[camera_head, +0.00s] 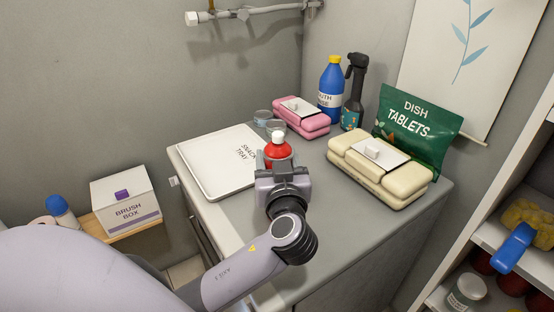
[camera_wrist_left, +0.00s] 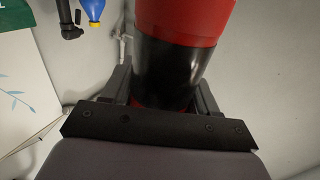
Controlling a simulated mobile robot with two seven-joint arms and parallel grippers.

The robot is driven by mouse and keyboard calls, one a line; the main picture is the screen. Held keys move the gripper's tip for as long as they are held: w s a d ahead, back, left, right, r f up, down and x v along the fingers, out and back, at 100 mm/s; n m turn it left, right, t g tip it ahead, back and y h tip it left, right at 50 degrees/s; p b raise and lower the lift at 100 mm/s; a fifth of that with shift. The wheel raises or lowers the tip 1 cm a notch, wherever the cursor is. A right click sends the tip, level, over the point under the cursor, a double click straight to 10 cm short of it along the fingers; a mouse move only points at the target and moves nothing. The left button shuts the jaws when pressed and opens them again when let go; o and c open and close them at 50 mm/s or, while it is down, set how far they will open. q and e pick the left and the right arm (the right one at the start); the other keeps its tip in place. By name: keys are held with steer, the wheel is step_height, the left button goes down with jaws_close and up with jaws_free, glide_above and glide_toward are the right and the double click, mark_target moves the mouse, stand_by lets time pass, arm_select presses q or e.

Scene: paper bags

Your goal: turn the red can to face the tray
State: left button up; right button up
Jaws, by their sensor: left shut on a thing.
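The red can (camera_head: 277,150) with a white top stands at the right edge of the white tray lettered "SNACK TRAY" (camera_head: 208,162), on the grey counter. My left gripper (camera_head: 279,166) is shut on the can from the near side and hides its lower part. In the left wrist view the can (camera_wrist_left: 185,20) shows red above and black below, between the two fingers (camera_wrist_left: 165,88). I cannot see a label or marking on the can's visible side. Whether the can touches the counter is hidden. My right gripper is not in view.
Close behind the can are small clear jars (camera_head: 263,117). The counter's front right is clear.

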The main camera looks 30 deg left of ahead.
arm_select(q)
steer(key=o, duration=1.5)
steer(key=shift+f, duration=0.1)
